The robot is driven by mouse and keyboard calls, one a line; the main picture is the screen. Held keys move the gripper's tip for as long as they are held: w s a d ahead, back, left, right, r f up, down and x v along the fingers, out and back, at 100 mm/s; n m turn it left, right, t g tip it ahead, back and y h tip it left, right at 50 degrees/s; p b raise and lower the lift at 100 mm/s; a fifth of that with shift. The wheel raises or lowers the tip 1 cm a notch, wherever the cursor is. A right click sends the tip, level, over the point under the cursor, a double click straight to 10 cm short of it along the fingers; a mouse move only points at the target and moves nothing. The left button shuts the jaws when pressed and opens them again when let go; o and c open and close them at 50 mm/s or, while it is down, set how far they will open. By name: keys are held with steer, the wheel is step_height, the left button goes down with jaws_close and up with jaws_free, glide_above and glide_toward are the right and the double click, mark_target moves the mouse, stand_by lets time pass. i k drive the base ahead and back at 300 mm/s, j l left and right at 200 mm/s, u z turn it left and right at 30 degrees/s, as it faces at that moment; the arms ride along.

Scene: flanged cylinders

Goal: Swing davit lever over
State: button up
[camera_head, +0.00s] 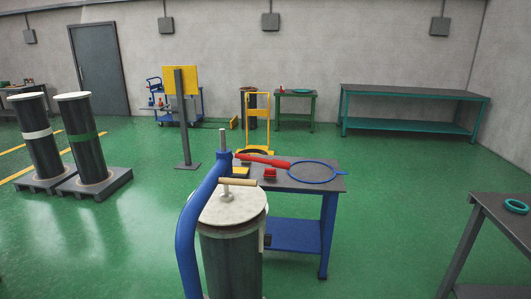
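A blue curved davit pipe (187,235) rises at the left of the front flanged cylinder (230,265) and bends over its pale lid (232,207). A grey upright rod (223,142) stands at the pipe's upper end. A tan bar handle (238,182) sits crosswise above the lid on a short pale stem. I cannot tell which part is the lever. The lid rests on top of the cylinder. My gripper is not in view.
A blue-legged table (325,215) behind the cylinder holds a red tool (262,160) and a blue ring (312,171). A dark table (490,215) with a teal ring (516,206) stands at right. Two cylinders on pallets (98,188) stand left. Green floor between is free.

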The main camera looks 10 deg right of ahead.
mark_target(284, 165)
steer(key=k, duration=0.9)
steer(key=i+l+z, duration=0.1)
steer(key=i+l, duration=0.2)
steer(key=i, duration=0.3)
steer(key=i+l+z, duration=0.1)
steer(key=i, duration=0.55)
steer(key=i+l, duration=0.3)
steer(key=i, duration=0.3)
steer(key=i+l+z, duration=0.15)
steer(key=i, duration=0.5)
